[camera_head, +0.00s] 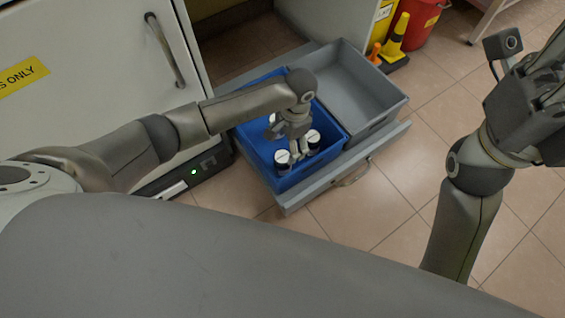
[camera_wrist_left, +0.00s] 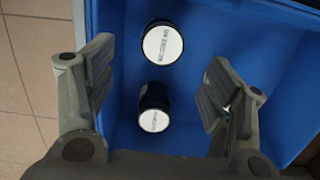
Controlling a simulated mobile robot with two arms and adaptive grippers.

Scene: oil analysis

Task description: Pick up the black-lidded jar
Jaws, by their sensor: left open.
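Two black-lidded jars with white labels on top stand in a blue bin. In the left wrist view one jar (camera_wrist_left: 162,44) is farther up and the other jar (camera_wrist_left: 153,119) is nearer the gripper's palm. In the head view the jars show as a left one (camera_head: 283,159) and a right one (camera_head: 314,138). My left gripper (camera_head: 297,150) points down into the bin, its open fingers on either side of the jars in the left wrist view (camera_wrist_left: 158,66). It touches neither jar visibly. My right gripper (camera_head: 535,110) is at the upper right, away from the bin; its fingers are unclear.
The blue bin (camera_head: 335,127) sits beside an empty grey bin (camera_head: 350,82) in a pulled-out grey drawer (camera_head: 299,203). A white cabinet (camera_head: 90,60) stands at left. A yellow cone (camera_head: 397,35) and a red bucket (camera_head: 420,18) stand behind. Tiled floor is clear at right.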

